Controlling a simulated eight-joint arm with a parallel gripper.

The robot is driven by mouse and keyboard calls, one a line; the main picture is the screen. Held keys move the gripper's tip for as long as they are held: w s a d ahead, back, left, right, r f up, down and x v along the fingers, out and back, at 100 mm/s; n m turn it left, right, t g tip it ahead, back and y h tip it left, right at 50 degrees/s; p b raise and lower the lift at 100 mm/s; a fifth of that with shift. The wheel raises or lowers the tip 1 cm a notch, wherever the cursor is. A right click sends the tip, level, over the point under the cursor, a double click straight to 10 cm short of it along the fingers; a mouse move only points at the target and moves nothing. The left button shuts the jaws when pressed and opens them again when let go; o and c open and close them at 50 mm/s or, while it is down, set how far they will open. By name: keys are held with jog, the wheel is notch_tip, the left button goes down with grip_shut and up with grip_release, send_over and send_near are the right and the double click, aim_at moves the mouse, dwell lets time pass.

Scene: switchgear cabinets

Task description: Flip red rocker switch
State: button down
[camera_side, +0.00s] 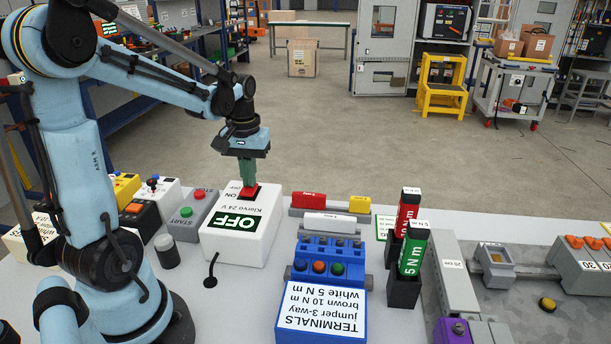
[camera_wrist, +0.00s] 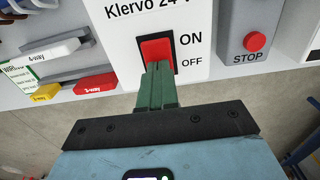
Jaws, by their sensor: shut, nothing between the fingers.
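The red rocker switch (camera_wrist: 157,50) sits in a black frame on the white Klervo 24 V box (camera_wrist: 201,15), with ON and OFF printed beside it. In the side view the red rocker (camera_side: 249,191) shows on top of the white box (camera_side: 238,249), above a green OFF label (camera_side: 236,222). My gripper (camera_side: 247,182) points down at the rocker with its green fingers shut and empty. In the wrist view the fingertips (camera_wrist: 157,68) overlap the lower part of the rocker, at the OFF side. I cannot tell whether they touch it.
A grey START box (camera_side: 192,214) stands just left of the white box. The space above the bench is free.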

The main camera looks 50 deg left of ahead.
jog(key=shift+r, duration=3.5)
jog(key=shift+d, duration=0.1)
jog(key=d+f+m+t, duration=0.3)
jog(key=d+m+t, duration=0.4)
jog(key=d, duration=1)
jog(key=shift+s+d+m, duration=0.4)
jog(key=shift+s+m, duration=0.05)
jog(key=shift+m, duration=0.55)
